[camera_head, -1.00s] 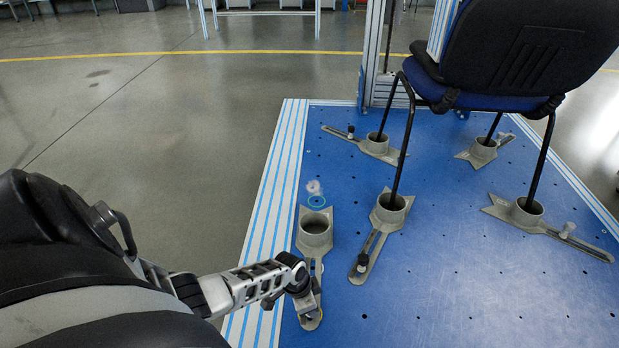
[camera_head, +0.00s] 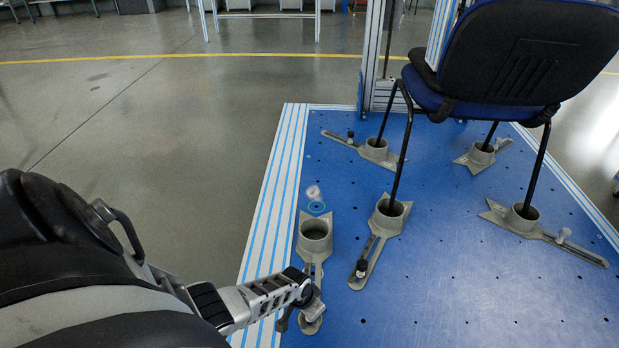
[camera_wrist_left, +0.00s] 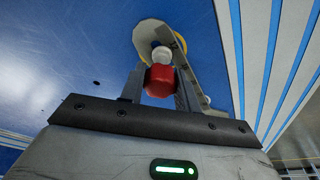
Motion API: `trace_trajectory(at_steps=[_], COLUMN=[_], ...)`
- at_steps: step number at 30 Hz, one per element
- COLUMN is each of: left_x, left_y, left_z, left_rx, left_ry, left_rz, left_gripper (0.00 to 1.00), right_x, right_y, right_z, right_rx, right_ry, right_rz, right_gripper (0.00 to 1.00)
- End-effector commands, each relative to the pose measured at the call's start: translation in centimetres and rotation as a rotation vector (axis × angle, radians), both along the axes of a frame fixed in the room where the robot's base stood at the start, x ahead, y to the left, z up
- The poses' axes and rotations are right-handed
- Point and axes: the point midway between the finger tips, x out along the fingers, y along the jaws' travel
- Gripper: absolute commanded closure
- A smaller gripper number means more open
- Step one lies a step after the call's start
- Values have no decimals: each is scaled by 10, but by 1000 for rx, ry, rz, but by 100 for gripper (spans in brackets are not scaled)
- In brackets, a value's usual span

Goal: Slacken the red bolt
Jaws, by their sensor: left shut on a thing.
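The red bolt (camera_wrist_left: 159,80) shows in the left wrist view between the two fingers of my left gripper (camera_wrist_left: 160,88), which is shut on it. A pale round piece shows just beyond the red part, over the slotted end of a grey foot clamp. In the head view my left gripper (camera_head: 313,308) is at the near end of the loose grey foot clamp (camera_head: 314,232), and the bolt is hidden there by the gripper. This clamp's cup is empty. My right gripper is in neither view.
A chair (camera_head: 535,60) stands to the right with its legs in several grey cups. Its nearest clamp (camera_head: 388,220), with a dark-topped bolt (camera_head: 361,268), lies just right of my gripper. The blue plate (camera_head: 450,300) is bare at front right.

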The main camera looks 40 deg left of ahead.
Motion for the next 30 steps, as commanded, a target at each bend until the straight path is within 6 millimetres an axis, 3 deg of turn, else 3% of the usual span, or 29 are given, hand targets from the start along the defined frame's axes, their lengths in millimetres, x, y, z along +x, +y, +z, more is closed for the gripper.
trace_trajectory(at_steps=[6, 17, 24, 30], left_x=[-1, -1, 0, -1], left_y=[-1, -1, -3, -2], left_z=[1, 0, 0, 0], left_rx=[-1, -2, -3, -1], left_ry=[3, 2, 3, 2], left_rz=[213, 253, 508, 583], left_gripper=[92, 92, 92, 92], right_x=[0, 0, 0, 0], right_y=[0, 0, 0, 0], right_z=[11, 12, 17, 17], right_rx=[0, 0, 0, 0], right_ry=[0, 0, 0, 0], right_rz=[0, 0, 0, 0], right_gripper=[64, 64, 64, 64])
